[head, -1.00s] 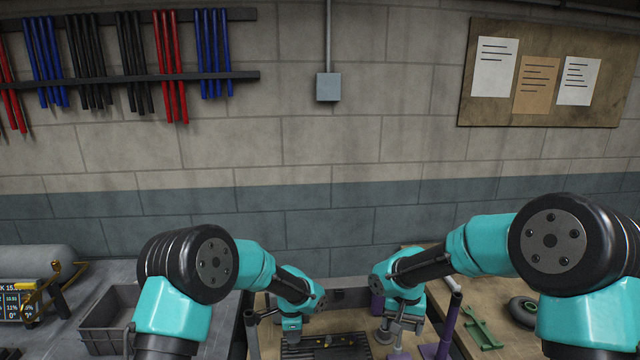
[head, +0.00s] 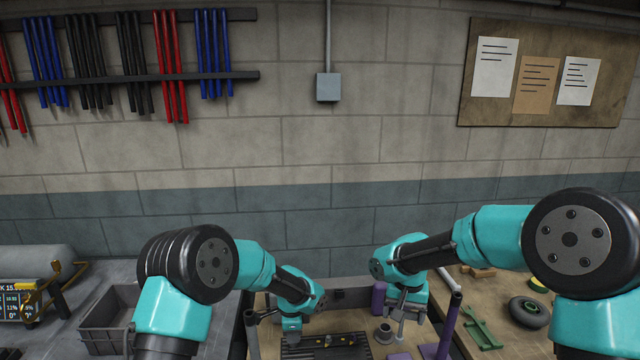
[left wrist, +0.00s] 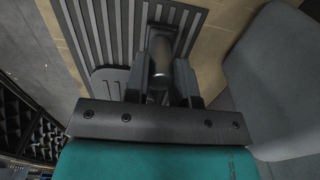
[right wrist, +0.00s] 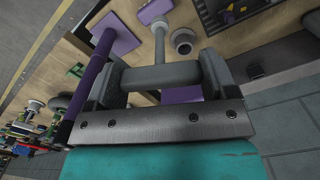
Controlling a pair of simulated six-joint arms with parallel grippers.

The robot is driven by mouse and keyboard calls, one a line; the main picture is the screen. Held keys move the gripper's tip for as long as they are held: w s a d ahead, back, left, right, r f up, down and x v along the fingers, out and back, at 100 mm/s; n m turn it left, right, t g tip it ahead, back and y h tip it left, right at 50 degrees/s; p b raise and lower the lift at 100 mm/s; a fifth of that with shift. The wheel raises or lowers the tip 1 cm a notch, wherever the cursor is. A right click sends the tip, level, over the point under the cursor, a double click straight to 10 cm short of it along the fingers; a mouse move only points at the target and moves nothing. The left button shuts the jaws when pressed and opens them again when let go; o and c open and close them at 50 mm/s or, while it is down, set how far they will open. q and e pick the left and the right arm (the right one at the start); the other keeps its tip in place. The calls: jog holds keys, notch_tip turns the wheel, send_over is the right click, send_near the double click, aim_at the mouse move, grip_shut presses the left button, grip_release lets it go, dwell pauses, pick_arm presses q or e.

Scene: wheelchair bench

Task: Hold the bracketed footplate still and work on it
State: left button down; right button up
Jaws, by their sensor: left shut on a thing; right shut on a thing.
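The footplate is a dark ribbed plate (head: 322,350) at the bottom centre of the head view. It also shows behind the fingers in the left wrist view (left wrist: 98,30). My left gripper (head: 292,334) is at the plate's left end. In the left wrist view its fingers (left wrist: 160,88) are shut on a dark grey cylindrical bracket part (left wrist: 161,58) over the plate. My right gripper (head: 405,312) is right of the plate. In the right wrist view it is shut on the grey crossbar of a T-handled tool (right wrist: 160,76), whose shaft points away.
A grey round flanged piece (head: 384,334) stands between plate and tool. Purple posts (head: 450,325) rise at the right. A green bracket (head: 482,328) and a black caster wheel (head: 528,312) lie on the right bench. A grey crate (head: 105,318) stands left.

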jog(key=shift+r, duration=0.1)
pick_arm(q)
jog(key=c, duration=0.9)
grip_release()
jog(key=shift+o, duration=0.2)
jog(key=shift+r, duration=0.1)
notch_tip(320, 180, up, 12)
